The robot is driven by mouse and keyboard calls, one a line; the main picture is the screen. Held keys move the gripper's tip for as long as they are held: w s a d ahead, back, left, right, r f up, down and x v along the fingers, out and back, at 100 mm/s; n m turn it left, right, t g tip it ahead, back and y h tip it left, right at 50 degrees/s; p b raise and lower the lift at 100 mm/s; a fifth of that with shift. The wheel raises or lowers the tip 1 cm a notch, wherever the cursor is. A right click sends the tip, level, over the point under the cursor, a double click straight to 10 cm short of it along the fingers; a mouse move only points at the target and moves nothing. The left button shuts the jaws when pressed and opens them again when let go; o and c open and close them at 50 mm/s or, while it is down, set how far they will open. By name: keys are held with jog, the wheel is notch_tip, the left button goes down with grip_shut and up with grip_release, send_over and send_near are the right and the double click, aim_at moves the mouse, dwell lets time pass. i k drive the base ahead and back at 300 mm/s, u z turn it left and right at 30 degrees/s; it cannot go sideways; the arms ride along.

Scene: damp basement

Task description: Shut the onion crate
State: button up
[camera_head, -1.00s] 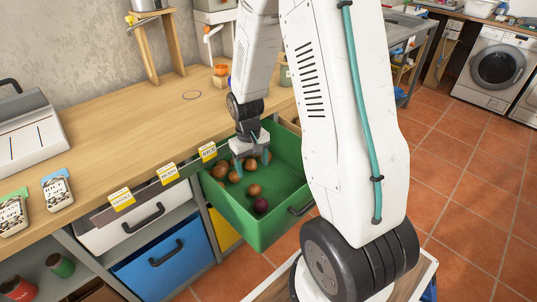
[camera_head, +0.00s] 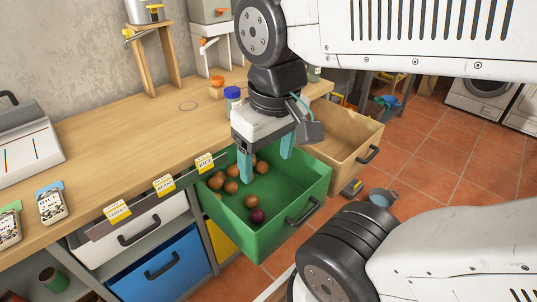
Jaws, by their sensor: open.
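The onion crate (camera_head: 285,232) is a green open-topped bin with a dark handle (camera_head: 303,212) on its front. It is pulled out from under the wooden worktop. Several brown onions (camera_head: 231,187) and one dark purple onion (camera_head: 257,215) lie in it, mostly toward its left side. My gripper (camera_head: 266,168) points down over the back part of the crate, its two teal fingers apart with nothing held between them. Whether the fingertips are below the crate's rim I cannot tell. The fingers hide part of the crate's back and some onions.
A tan crate (camera_head: 355,125) also stands pulled out, just right of the green one. A blue crate (camera_head: 170,268) and a white crate (camera_head: 130,240) sit at left. The worktop (camera_head: 150,140) has a bare middle stretch.

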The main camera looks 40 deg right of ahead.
aim_at(290, 191)
jog(key=z, duration=0.05)
jog(key=k, duration=0.5)
jog(key=u, duration=1.25)
jog(key=i, duration=0.65)
jog(key=z, duration=1.3)
